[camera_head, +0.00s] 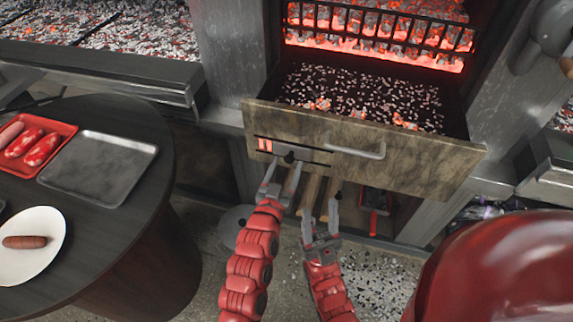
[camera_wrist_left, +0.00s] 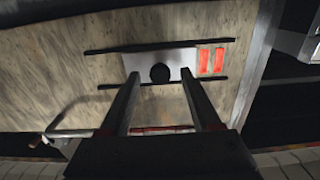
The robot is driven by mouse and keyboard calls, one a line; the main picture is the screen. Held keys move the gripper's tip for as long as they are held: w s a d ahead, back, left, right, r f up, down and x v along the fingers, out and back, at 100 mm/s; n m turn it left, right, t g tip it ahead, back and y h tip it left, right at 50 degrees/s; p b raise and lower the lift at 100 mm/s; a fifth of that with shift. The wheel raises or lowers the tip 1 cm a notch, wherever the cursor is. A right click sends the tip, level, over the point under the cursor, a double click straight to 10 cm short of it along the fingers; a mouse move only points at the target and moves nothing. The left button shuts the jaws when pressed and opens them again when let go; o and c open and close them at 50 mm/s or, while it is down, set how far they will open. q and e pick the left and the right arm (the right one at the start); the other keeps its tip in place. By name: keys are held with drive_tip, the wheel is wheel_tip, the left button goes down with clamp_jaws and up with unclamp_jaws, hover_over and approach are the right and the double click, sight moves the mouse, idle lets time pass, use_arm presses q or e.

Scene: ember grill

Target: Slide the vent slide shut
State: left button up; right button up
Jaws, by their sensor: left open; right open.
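The vent slide (camera_head: 305,155) is a grey plate with a dark round knob (camera_head: 289,157), set between two dark rails on the drawer front. Two glowing red slots (camera_head: 265,145) are uncovered at its left end. In the left wrist view the slide (camera_wrist_left: 183,62) shows with its knob (camera_wrist_left: 160,73), and the red slots (camera_wrist_left: 211,61) lie to the right. My left gripper (camera_head: 283,172) is open at the slide, with the knob framed between its fingertips; contact cannot be told. My right gripper (camera_head: 321,212) is open and empty, below the drawer front.
The drawer (camera_head: 420,165) is pulled out, with embers inside and a bar handle (camera_head: 355,152) right of the slide. A fire grate (camera_head: 380,25) glows behind it. A round table (camera_head: 130,215) at left holds a red tray, a grey tray and a plate. A red rounded object (camera_head: 500,270) fills the lower right.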

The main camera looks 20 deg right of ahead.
use_arm(q)
drive_tip(key=shift+w+d, duration=0.1)
drive_tip(key=shift+w, duration=0.1)
clamp_jaws()
idle(0.3)
idle(1.1)
